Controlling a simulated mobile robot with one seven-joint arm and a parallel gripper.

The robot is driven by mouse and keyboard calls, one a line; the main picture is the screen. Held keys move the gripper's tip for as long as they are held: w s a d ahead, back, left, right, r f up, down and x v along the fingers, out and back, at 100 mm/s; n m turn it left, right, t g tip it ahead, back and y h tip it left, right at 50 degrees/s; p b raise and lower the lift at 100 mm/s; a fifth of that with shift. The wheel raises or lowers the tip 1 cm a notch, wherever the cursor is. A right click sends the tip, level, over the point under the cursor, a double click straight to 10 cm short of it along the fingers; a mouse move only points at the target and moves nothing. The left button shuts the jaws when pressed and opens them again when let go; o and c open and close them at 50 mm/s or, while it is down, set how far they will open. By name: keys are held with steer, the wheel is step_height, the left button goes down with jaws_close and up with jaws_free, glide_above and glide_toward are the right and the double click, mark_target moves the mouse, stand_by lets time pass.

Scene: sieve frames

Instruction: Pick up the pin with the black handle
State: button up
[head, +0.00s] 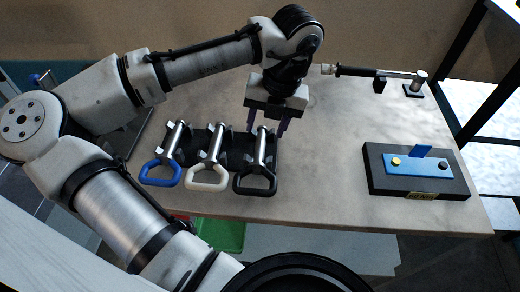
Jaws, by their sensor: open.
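The pin with the black handle (255,182) lies at the right end of a dark rack (233,158) on the table. Its metal shaft points away from the front edge and its black loop handle is at the front. A pin with a white handle (207,178) lies in the middle of the rack, and a pin with a blue handle (161,173) lies at the left. My gripper (267,126) is open and points down, close to the far end of the black-handled pin's shaft. Whether its fingers touch the shaft cannot be told.
A black box with a blue top plate (417,166) stands at the right of the table (320,180). A rod on small stands (375,73) lies at the back right. A green bin (222,234) is below the front edge. The table between rack and box is clear.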

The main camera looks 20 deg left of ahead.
mark_target(261, 145)
steer(key=f, duration=0.3)
steer(key=shift+a, duration=0.3)
steer(key=shift+w+a+f+p, duration=0.15)
steer(key=shift+f+p, duration=0.1)
steer(key=shift+f, duration=0.65)
steer(key=shift+w+a+f+p, duration=0.1)
steer(key=shift+a+f+p, duration=0.1)
steer(key=shift+f, duration=0.7)
steer(key=shift+w+a+f+p, duration=0.15)
steer(key=shift+f+p, duration=0.1)
steer(key=shift+f, duration=0.65)
steer(key=shift+s, duration=0.1)
jaws_close()
